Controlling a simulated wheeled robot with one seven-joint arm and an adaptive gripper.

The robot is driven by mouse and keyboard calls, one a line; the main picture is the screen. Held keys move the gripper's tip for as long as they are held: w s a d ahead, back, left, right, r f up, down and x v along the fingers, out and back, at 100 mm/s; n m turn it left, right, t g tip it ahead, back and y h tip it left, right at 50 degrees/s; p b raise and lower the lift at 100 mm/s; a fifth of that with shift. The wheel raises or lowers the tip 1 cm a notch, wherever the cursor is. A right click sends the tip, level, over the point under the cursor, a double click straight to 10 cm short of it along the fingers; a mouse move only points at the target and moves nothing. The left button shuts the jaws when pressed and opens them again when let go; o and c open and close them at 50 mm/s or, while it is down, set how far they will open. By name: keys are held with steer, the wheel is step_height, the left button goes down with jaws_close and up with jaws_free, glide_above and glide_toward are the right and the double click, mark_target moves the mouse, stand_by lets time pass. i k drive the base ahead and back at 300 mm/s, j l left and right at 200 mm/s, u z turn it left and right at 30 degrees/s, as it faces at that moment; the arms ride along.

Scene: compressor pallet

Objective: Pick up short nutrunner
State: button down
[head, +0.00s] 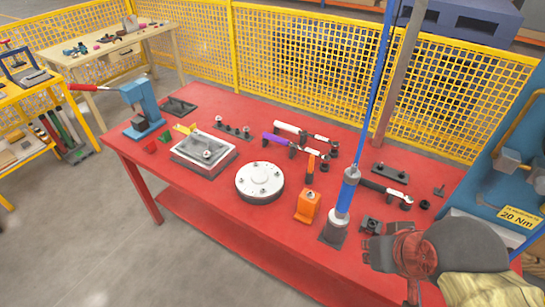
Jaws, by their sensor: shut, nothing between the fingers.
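A blue and silver upright tool (345,193) at the right of the red table is most likely the short nutrunner, though I cannot be sure. Its lower end meets a grey block (333,236), and a blue hose rises from its top. My gripper (369,250) is at the lower right, to the right of the grey block and apart from the tool. It looks shut and empty. My arm hides the table's right front corner.
The red table (200,208) also bears a round grey plate (260,180), an orange block (307,205), torque wrenches (290,145) and a small dark fixture (370,226) near my gripper. A brown post (398,75) and yellow fence stand behind. A blue panel (515,165) stands at right.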

mark_target(339, 216)
steer(key=k+l+z, duration=0.1)
steer(key=l, duration=0.4)
steer(key=k+l, duration=0.15)
steer(key=l, duration=0.3)
steer(key=k+l+z, duration=0.15)
steer(key=l, duration=0.35)
